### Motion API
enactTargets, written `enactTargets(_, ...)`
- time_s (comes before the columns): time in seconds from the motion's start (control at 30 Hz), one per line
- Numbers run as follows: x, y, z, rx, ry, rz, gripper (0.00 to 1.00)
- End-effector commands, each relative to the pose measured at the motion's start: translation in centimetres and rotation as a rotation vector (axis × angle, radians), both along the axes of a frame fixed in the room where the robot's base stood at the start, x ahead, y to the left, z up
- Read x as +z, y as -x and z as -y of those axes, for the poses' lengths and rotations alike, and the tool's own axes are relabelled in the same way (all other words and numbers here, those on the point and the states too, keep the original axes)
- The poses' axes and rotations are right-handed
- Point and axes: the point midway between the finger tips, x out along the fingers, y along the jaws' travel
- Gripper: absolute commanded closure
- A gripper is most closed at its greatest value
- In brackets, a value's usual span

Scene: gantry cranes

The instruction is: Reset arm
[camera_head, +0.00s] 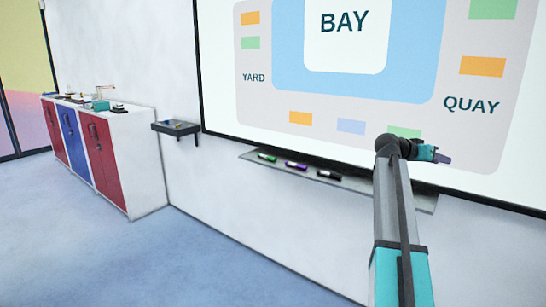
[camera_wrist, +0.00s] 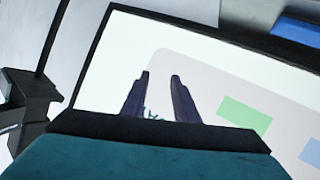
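My arm rises at the right of the head view and bends at its top. My gripper (camera_head: 442,157) points to the right there, in front of the lower part of the whiteboard (camera_head: 455,120). In the wrist view my gripper (camera_wrist: 161,77) shows two dark fingers with a gap between them. Only the board's pale surface (camera_wrist: 215,75) and a small teal mark show between the fingers, and I see no object held.
A marker tray (camera_head: 255,156) below the board holds green, purple and black markers. A small wall shelf (camera_head: 176,128) stands left of it. A cabinet (camera_head: 140,165) with red and blue doors carries small items at the left. The blue floor (camera_head: 200,255) is clear.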

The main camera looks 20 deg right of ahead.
Motion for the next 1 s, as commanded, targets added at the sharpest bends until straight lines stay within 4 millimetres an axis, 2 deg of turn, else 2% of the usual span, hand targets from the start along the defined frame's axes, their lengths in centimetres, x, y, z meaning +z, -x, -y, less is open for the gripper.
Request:
enactTargets(0.03, -2.4, -0.9, -1.0, 0.017, -0.020, -0.019, 0.73)
enactTargets(0.3, -13.5, -4.8, -5.9, 0.097, -0.118, -0.107, 0.73)
enactTargets(0.5, -21.6, -6.4, -10.0, 0.152, -0.192, -0.178, 0.73)
enactTargets(0.73, -30.7, -7.1, -15.2, 0.216, -0.278, -0.268, 0.73)
enactTargets(1.0, -40.9, -6.1, -21.7, 0.286, -0.378, -0.380, 0.73)
